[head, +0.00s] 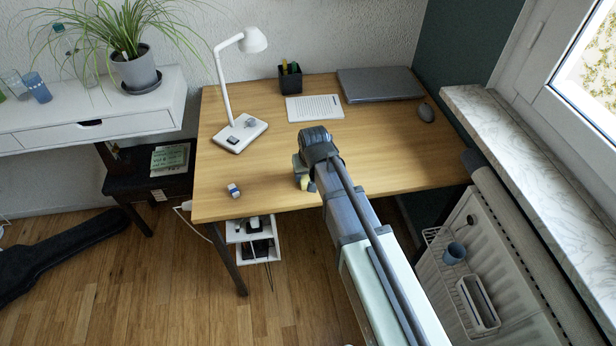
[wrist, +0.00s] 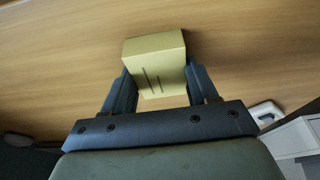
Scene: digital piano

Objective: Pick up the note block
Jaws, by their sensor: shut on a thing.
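The note block (wrist: 156,63) is a pale yellow block with two dark lines on one face. In the wrist view it sits between the two fingers of my gripper (wrist: 160,82), which are shut on its sides. In the head view my gripper (head: 304,178) is at the front edge of the wooden desk, right of centre, and my arm hides most of it. Only a small yellow bit of the block shows there. I cannot tell whether the block touches the desk.
The desk's middle is clear.

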